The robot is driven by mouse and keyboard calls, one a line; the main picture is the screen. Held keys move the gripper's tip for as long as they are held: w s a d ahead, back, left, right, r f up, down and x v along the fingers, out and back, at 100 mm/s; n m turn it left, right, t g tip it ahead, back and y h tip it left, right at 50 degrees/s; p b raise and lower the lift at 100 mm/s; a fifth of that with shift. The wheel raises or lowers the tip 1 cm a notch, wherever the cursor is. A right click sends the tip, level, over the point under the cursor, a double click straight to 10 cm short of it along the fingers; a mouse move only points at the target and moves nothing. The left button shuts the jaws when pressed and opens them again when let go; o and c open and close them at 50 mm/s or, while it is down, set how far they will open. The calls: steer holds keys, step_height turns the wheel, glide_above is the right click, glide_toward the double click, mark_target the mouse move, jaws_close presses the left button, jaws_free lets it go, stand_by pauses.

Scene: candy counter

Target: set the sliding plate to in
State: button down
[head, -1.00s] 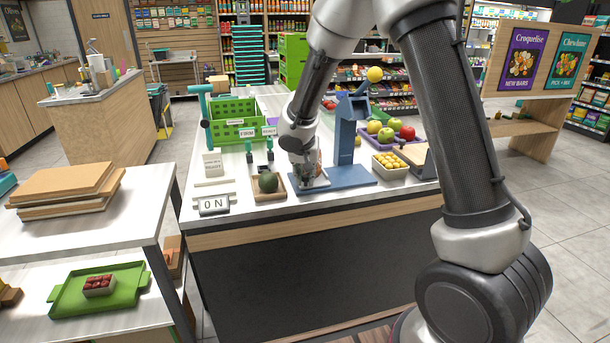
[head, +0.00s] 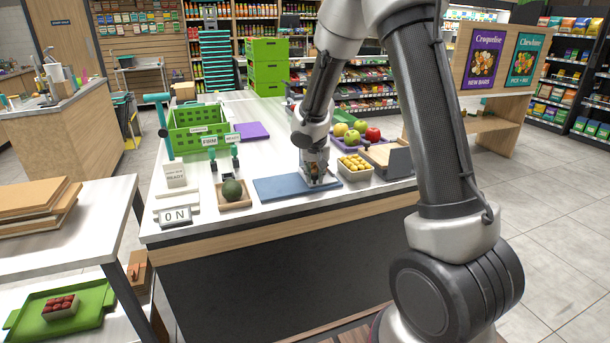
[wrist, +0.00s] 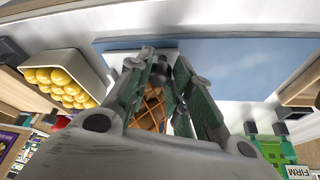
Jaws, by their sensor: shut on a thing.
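A flat blue base (head: 285,188) lies on the counter, with my gripper (head: 316,181) low over its right end. In the wrist view the blue base (wrist: 225,65) is beyond the fingers, with a pale grey plate (wrist: 115,62) beside and below them. This may be the sliding plate; its position is unclear. My gripper (wrist: 165,75) appears shut on a dark knob (wrist: 160,70). An orange lattice-patterned thing (wrist: 150,105) shows between the fingers, largely covered. I cannot tell how the knob and plate join.
A white tub of yellow balls (head: 355,168) stands close right. A dark green fruit sits in a wooden tray (head: 240,204) to the left. A purple fruit tray (head: 376,144) lies behind.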

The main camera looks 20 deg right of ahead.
steer(key=shift+d, duration=0.4)
steer(key=c, duration=1.3)
jaws_free()
steer(key=shift+d, duration=0.15)
steer(key=shift+o, duration=0.2)
steer(key=v, duration=1.2)
